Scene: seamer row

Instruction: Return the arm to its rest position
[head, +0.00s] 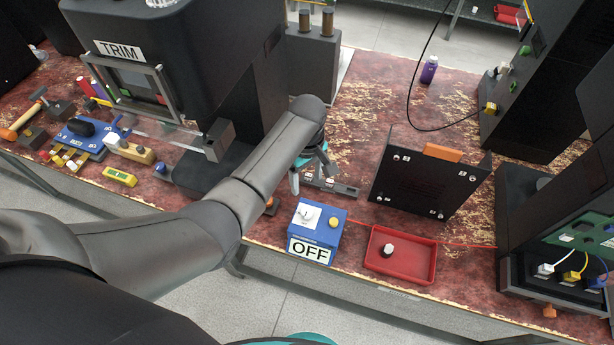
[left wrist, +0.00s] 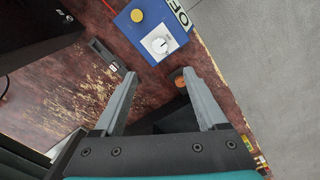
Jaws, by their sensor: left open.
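My left arm reaches in from the left in the head view. Its left gripper (head: 311,180) hangs over the worn red bench, behind the blue box marked OFF. In the left wrist view the two fingers of the left gripper (left wrist: 160,73) are spread apart with nothing between them. The blue OFF box (head: 314,230) has a white knob and a yellow button. It also shows beyond the fingertips in the left wrist view (left wrist: 153,36), apart from them. My right gripper is not in view.
The dark TRIM machine (head: 175,60) stands close to the left of my forearm. A black panel (head: 428,180) with an orange handle stands right of the gripper. A red tray (head: 400,254) sits near the front edge. Small tools and a blue fixture (head: 82,138) lie at left.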

